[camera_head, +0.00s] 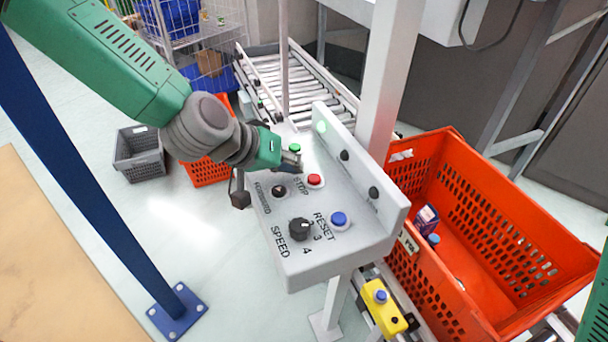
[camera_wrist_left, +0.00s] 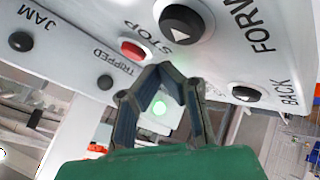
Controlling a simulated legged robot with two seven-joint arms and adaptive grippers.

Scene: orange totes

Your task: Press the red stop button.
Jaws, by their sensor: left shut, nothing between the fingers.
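The red stop button (camera_head: 315,180) sits in a white ring on the sloped face of a pale grey control panel (camera_head: 280,255), beside the word STOP. My left gripper (camera_head: 298,166) is over the panel, its tips just up and left of the red button. In the left wrist view the red button (camera_wrist_left: 132,50) lies left of and above the closed fingertips (camera_wrist_left: 166,68). The fingers are shut with nothing between them. Whether the tips touch the panel I cannot tell. The red button is not covered in either view. My right gripper is not in view.
Close by on the panel are a green button (camera_head: 295,148), a black forward button (camera_head: 279,191), a speed knob (camera_head: 300,229) and a blue reset button (camera_head: 339,219). A raised back wall (camera_head: 362,165) borders the panel. An orange tote (camera_head: 480,215) stands right, a roller conveyor (camera_head: 310,85) behind.

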